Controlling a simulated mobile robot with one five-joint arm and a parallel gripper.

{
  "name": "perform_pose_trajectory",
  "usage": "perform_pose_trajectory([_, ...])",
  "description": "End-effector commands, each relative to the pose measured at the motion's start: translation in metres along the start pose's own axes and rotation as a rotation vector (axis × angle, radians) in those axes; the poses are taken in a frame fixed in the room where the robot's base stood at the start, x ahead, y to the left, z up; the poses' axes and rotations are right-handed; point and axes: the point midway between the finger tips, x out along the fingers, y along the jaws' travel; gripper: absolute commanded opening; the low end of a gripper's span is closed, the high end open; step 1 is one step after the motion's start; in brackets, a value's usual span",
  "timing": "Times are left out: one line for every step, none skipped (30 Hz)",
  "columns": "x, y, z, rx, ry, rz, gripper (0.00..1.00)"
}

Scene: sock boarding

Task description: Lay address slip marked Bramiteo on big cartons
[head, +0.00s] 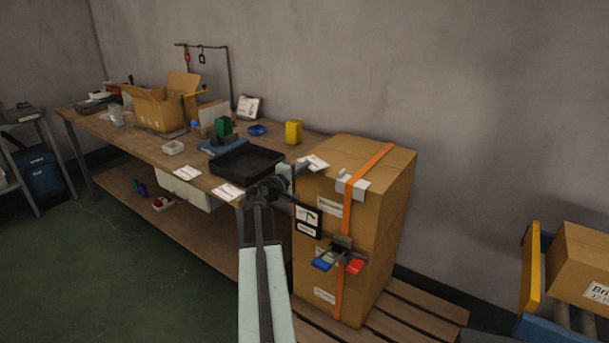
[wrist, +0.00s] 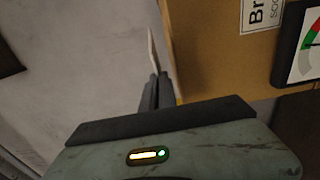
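My gripper (head: 297,169) is at the left edge of the stacked big cartons' top (head: 355,160), by the bench. In the wrist view my gripper (wrist: 156,80) is shut on a thin pale slip (wrist: 153,48), seen edge-on. The slip also shows in the head view (head: 313,162), by the top left edge of the cartons; I cannot tell whether it touches them. Its writing is unreadable. The carton side (wrist: 215,50) carries a label starting "Br" (wrist: 262,15). Two other white slips, (head: 187,173) and (head: 227,191), lie along the bench's front edge.
An orange strap (head: 347,210) with a buckle runs around the cartons, which stand on a wooden pallet (head: 425,315). A gauge card (head: 307,220) and a tool with blue and red handles (head: 338,255) are at their front. A black tray (head: 247,165) sits on the bench (head: 140,140).

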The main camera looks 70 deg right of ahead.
Motion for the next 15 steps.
perform_pose_trajectory([0.0, -0.018, 0.0, 0.0, 0.0, 0.0, 0.0])
perform_pose_trajectory([0.0, -0.023, 0.0, 0.0, 0.0, 0.0, 0.0])
perform_pose_trajectory([0.0, -0.027, 0.0, 0.0, 0.0, 0.0, 0.0])
perform_pose_trajectory([0.0, -0.029, 0.0, 0.0, 0.0, 0.0, 0.0])
perform_pose_trajectory([0.0, -0.028, 0.0, 0.0, 0.0, 0.0, 0.0])
perform_pose_trajectory([-0.001, -0.026, 0.0, 0.0, 0.0, 0.0, 0.0])
perform_pose_trajectory([-0.001, -0.025, -0.001, 0.0, 0.0, 0.0, 0.0])
perform_pose_trajectory([-0.001, -0.024, -0.001, 0.0, 0.0, 0.0, 0.0])
perform_pose_trajectory([-0.001, -0.024, -0.001, 0.0, 0.0, 0.0, 0.0])
perform_pose_trajectory([-0.001, -0.024, -0.001, 0.0, 0.001, 0.0, 0.0])
perform_pose_trajectory([-0.001, -0.024, -0.001, 0.0, 0.001, 0.0, 0.0])
perform_pose_trajectory([-0.001, -0.025, -0.001, 0.0, 0.001, 0.0, 0.0])
perform_pose_trajectory([-0.001, -0.027, -0.001, 0.0, 0.001, 0.0, 0.0])
perform_pose_trajectory([-0.001, -0.028, -0.001, 0.0, 0.001, 0.0, 0.0])
perform_pose_trajectory([-0.001, -0.028, -0.001, 0.0, 0.001, 0.0, 0.05])
